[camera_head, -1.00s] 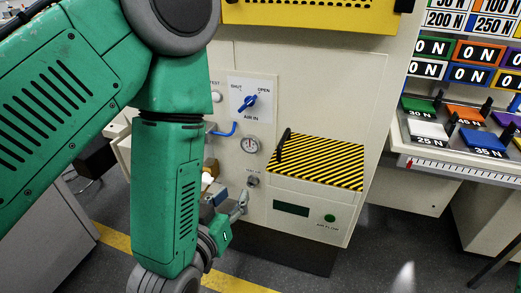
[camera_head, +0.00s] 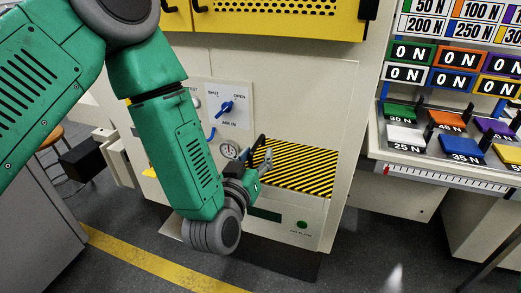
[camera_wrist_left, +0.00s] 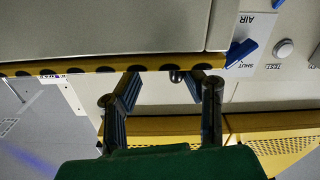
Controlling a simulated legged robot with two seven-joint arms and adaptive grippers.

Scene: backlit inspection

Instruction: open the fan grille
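A yellow perforated panel (camera_head: 285,10), which looks like a grille, is at the top of the cream cabinet and also shows in the left wrist view (camera_wrist_left: 290,143). Below it is a yellow-and-black striped panel (camera_head: 305,168) with a black handle (camera_head: 258,148) at its left side. No label shows which is the fan grille. My left gripper (camera_head: 264,164) is at the striped panel's left side, close to the handle; contact is unclear. In the left wrist view my left gripper (camera_wrist_left: 172,88) has its fingers spread, with a striped edge (camera_wrist_left: 110,67) at the tips. My right gripper is out of view.
A blue valve knob (camera_head: 227,107) and a gauge (camera_head: 229,152) are beside my left forearm. The knob also shows in the left wrist view (camera_wrist_left: 240,52). A bench with coloured weight blocks (camera_head: 460,144) stands to the right. The floor in front is clear.

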